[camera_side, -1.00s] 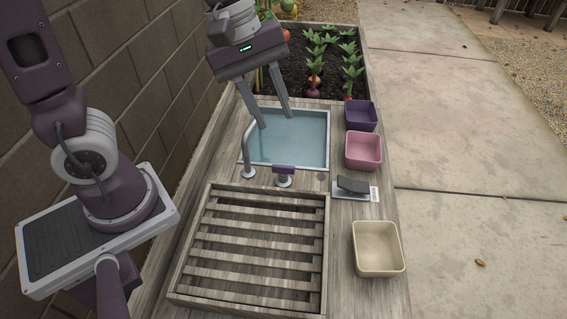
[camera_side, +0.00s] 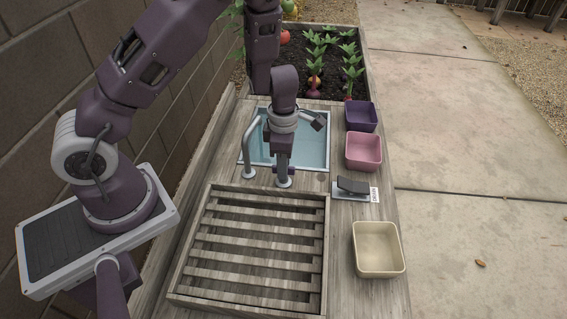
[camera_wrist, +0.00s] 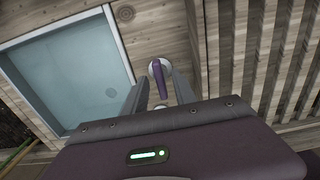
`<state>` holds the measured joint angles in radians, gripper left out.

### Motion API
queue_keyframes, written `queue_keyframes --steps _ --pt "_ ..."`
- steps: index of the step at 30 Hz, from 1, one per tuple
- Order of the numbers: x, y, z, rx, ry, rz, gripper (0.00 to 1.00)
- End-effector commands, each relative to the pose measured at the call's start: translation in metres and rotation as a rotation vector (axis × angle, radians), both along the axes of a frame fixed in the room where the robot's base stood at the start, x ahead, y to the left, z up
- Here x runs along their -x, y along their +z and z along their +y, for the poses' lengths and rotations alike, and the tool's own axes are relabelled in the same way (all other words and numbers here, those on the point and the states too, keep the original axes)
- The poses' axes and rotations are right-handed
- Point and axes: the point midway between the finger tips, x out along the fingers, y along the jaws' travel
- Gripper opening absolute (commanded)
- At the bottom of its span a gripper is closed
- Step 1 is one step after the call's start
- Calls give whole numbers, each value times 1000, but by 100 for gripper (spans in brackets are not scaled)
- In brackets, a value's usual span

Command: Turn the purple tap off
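The purple tap (camera_side: 291,171) stands on the wooden rim at the near edge of the water basin; my gripper hides most of it in the side view. In the wrist view its purple handle (camera_wrist: 160,80) sits on a round pale base. My gripper (camera_side: 284,168) points down over the tap. In the wrist view my gripper (camera_wrist: 161,88) has its two fingers apart, one on each side of the handle, with gaps visible. A grey curved spout (camera_side: 247,150) stands left of the tap. I cannot tell whether water runs from it.
The basin (camera_side: 325,150) holds water. A slatted wooden rack (camera_side: 255,243) lies nearer the camera. A dark pedal-like lever (camera_side: 352,186) with a label is to the right. Purple (camera_side: 361,117), pink (camera_side: 363,152) and cream (camera_side: 377,250) bins line the right edge. A brick wall stands left.

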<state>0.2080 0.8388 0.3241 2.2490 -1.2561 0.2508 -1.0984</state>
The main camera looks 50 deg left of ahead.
Motion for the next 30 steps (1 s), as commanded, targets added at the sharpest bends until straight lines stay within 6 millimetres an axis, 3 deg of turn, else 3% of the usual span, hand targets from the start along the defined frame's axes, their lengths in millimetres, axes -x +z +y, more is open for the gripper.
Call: queue_keyframes --steps 4,9,22,30 --pt "0 0 0 0 -1 0 33" --pt "0 0 0 1 -1 -1 0" --pt "0 1 0 0 -40 -1 0" --pt "0 1 0 0 -212 0 0"
